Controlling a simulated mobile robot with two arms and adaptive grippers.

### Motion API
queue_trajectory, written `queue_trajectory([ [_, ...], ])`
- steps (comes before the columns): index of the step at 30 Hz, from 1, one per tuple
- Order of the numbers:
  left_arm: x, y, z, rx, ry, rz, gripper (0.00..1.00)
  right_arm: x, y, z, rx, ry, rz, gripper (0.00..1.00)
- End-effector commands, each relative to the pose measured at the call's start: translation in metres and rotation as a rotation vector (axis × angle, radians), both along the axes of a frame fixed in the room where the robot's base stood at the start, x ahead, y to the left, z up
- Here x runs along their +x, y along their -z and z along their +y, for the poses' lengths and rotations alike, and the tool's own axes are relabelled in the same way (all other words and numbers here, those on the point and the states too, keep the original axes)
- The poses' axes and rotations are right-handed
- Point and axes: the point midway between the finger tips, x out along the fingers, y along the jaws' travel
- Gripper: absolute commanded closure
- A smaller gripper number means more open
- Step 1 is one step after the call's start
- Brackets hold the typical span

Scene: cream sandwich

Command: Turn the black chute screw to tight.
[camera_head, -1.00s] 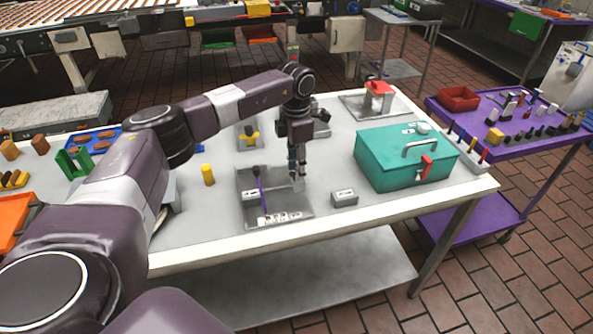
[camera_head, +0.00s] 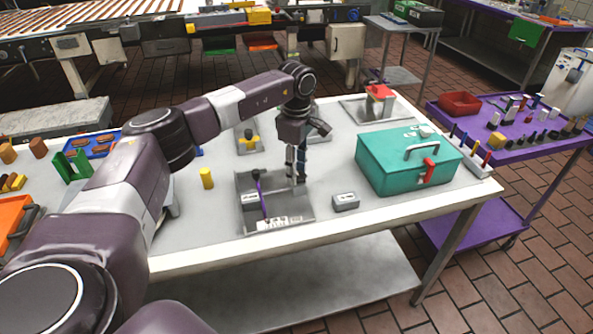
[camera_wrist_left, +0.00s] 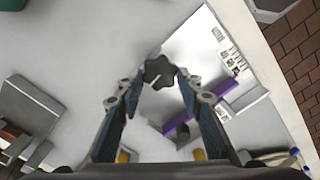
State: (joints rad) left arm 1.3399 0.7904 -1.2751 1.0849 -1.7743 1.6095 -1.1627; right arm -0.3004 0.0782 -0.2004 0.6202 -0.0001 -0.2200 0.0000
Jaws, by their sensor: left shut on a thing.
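The black chute screw (camera_wrist_left: 158,71) is a dark lobed knob with a pale line on its top, in the left wrist view. It stands on a grey metal plate, which shows in the head view as a grey tray-like fixture (camera_head: 285,212). My left gripper (camera_wrist_left: 159,78) is shut on the knob, with one fingertip on each side of it. In the head view my left gripper (camera_head: 296,182) points straight down at the fixture's right part and hides the knob. A purple bar (camera_head: 262,198) lies across the fixture, left of my gripper. My right gripper is not in view.
A small grey block (camera_head: 345,201) stands right of the fixture, and a teal box (camera_head: 400,165) with a red latch stands beyond it. A yellow cylinder (camera_head: 206,178) stands to the left. The table's front edge (camera_head: 330,238) is close to the fixture.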

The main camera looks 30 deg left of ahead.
Motion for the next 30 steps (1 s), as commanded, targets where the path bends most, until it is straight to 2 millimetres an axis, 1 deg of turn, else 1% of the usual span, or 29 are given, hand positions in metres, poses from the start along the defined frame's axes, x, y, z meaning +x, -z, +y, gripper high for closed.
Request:
queue_trajectory([
  [9,0.0016,-0.0017,0.0001,0.000,0.073,-0.004,0.91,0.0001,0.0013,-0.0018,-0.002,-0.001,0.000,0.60],
  [21,0.0018,-0.0019,0.0002,0.000,0.079,-0.005,0.91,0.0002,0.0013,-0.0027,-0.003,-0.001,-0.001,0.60],
  [22,0.0018,-0.0019,0.0002,0.000,0.079,-0.005,0.65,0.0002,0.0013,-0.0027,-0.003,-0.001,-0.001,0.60],
  [25,0.0017,-0.0017,0.0001,0.001,0.079,-0.005,0.54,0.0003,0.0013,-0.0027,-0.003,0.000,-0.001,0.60],
  [27,0.0014,-0.0014,0.0001,0.000,0.079,-0.004,0.49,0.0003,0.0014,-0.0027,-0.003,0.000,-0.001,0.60],
  [30,0.0011,-0.0009,0.0001,0.000,0.078,-0.002,0.49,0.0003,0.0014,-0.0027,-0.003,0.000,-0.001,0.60],
])
